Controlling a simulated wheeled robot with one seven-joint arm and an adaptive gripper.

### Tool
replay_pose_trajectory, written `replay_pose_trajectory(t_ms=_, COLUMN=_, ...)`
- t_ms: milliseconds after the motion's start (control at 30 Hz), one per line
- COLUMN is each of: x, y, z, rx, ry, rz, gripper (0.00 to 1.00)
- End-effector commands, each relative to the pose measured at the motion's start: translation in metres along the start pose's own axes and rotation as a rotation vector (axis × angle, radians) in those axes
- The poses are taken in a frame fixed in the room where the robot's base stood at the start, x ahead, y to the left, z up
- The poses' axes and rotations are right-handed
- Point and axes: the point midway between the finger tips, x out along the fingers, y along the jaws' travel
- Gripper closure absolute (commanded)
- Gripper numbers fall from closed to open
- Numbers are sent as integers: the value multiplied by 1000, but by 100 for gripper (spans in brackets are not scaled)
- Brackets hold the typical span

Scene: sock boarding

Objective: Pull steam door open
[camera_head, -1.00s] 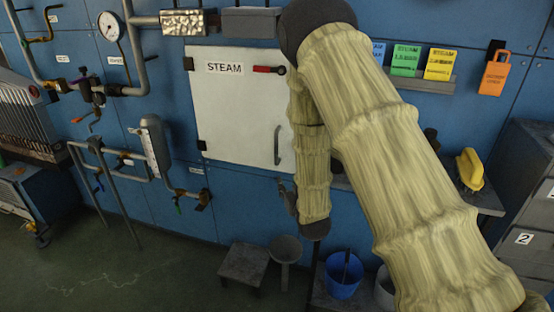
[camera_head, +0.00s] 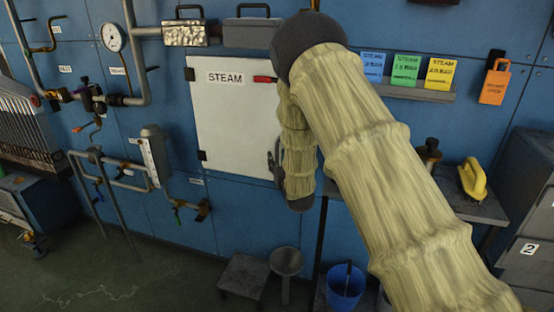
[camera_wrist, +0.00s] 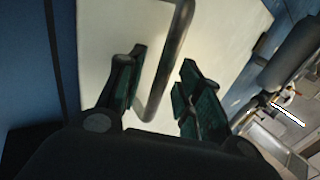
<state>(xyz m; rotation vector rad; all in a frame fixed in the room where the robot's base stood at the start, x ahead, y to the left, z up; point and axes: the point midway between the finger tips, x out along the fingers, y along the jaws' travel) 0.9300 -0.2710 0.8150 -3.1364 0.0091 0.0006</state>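The white steam door (camera_head: 232,120) is shut flush in the blue wall, with a "STEAM" label (camera_head: 226,78) near its top. A red-handled latch (camera_head: 264,79) is at its upper right, partly behind my arm. In the wrist view the grey bar handle (camera_wrist: 168,70) stands off the door face (camera_wrist: 110,40). My gripper (camera_wrist: 160,85) is open, with its two dark green finger pads apart and the handle's lower end between them. Whether a pad touches the handle cannot be told. In the head view my gripper (camera_head: 275,165) is at the door's right edge, mostly hidden by my arm.
Pipes with valves and a gauge (camera_head: 114,38) are left of the door. Coloured cards (camera_head: 406,68) stand on a rack at right. A shelf with a yellow object (camera_head: 472,178) is lower right. A stool (camera_head: 243,277) and blue bucket (camera_head: 345,286) stand below.

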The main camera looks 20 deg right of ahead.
Motion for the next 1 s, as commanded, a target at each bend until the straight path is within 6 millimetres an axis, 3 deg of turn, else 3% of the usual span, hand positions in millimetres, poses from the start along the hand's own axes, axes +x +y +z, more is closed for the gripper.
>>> replay_pose_trajectory(t_ms=433, x=10, y=0, z=0, rx=0, ry=0, rz=0, gripper=65)
replay_pose_trajectory(t_ms=467, x=10, y=0, z=0, rx=0, ry=0, rz=0, gripper=66)
replay_pose_trajectory(t_ms=600, x=10, y=0, z=0, rx=0, ry=0, rz=0, gripper=92)
replay_pose_trajectory(t_ms=667, x=10, y=0, z=0, rx=0, ry=0, rz=0, gripper=100)
replay_pose_trajectory(t_ms=1000, x=7, y=2, z=0, rx=1, ry=0, rz=12, gripper=100)
